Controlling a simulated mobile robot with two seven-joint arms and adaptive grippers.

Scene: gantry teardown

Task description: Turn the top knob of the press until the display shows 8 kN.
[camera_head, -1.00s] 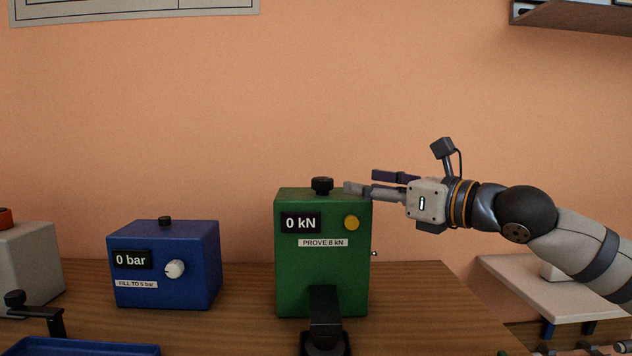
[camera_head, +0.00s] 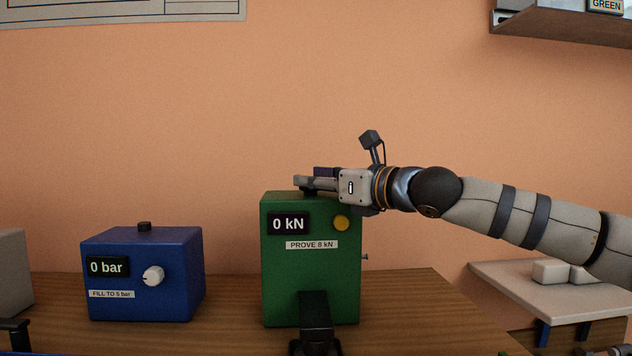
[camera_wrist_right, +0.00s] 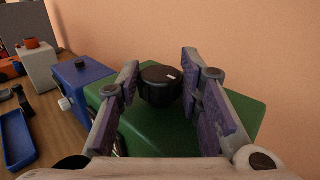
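The green press (camera_head: 310,270) stands on the wooden bench. Its display (camera_head: 289,224) reads 0 kN, and a label below it says PROVE 8 kN. A yellow button (camera_head: 341,223) sits on its front. The black top knob (camera_wrist_right: 161,86) with a white mark shows in the right wrist view, between the fingers at their tips. In the head view it is mostly hidden by my right gripper (camera_head: 312,181), which lies level over the press top. The right gripper is open, with a finger on either side of the knob; I cannot tell whether either touches it. My left gripper is not in view.
A blue box (camera_head: 140,275) reading 0 bar, with a white knob (camera_head: 153,276), stands to the left of the press. A black bracket (camera_head: 316,325) stands before the press. A blue tray (camera_wrist_right: 18,140) lies at the left in the wrist view. The bench right of the press is clear.

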